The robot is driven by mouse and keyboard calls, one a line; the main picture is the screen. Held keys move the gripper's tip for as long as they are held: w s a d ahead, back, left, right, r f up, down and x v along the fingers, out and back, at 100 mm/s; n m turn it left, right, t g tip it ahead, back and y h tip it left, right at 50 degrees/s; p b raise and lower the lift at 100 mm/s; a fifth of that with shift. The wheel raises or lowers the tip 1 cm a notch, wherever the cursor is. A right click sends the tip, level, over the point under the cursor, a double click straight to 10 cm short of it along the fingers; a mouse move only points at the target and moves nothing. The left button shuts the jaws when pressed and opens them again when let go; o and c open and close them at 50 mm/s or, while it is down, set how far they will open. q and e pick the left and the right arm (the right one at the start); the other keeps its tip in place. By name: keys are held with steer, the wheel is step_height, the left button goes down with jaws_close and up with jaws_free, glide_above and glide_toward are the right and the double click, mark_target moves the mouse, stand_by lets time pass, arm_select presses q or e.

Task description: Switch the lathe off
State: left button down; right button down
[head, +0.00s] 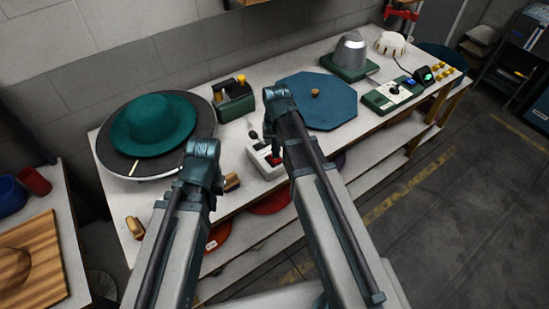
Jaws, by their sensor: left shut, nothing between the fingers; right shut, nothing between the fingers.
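A teal brimmed hat (152,122) sits on a dark round plate (203,113) at the left of the long workbench; I take this plate for the lathe's turning part. A small pale box with a black-knobbed lever (261,160) stands near the bench's front edge, partly covered by my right arm. I cannot tell whether this lever is the lathe's switch or what state it is in. My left gripper (203,149) is shut and empty, left of the pale box. My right gripper (276,93) is shut and empty, in front of the blue octagonal board (325,105).
A metal dome on a green base (350,55) and a green-lit control box (393,95) stand to the right. A brush (135,227) lies at the front left. A wooden board (35,260) lies on a side table.

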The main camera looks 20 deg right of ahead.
steer(key=shift+f+b, duration=0.65)
steer(key=shift+f, duration=0.05)
steer(key=shift+r, duration=0.2)
step_height(320, 180, up, 7)
steer(key=p, duration=0.7)
steer(key=shift+f, duration=0.1)
steer(key=shift+a+f, duration=0.1)
steer(key=s+a+f+n+b, duration=0.1)
steer(key=s+a+n, duration=0.2)
steer(key=s+a, duration=0.2)
steer(key=s+a+f+n+h+b, duration=0.1)
steer(key=s+a+n, duration=0.1)
steer(key=s+a, duration=0.3)
steer(key=s, duration=0.4)
steer(key=shift+s+a+f+n+b, duration=0.15)
steer(key=shift+f+n+b, duration=0.15)
steer(key=shift+n+b, duration=0.1)
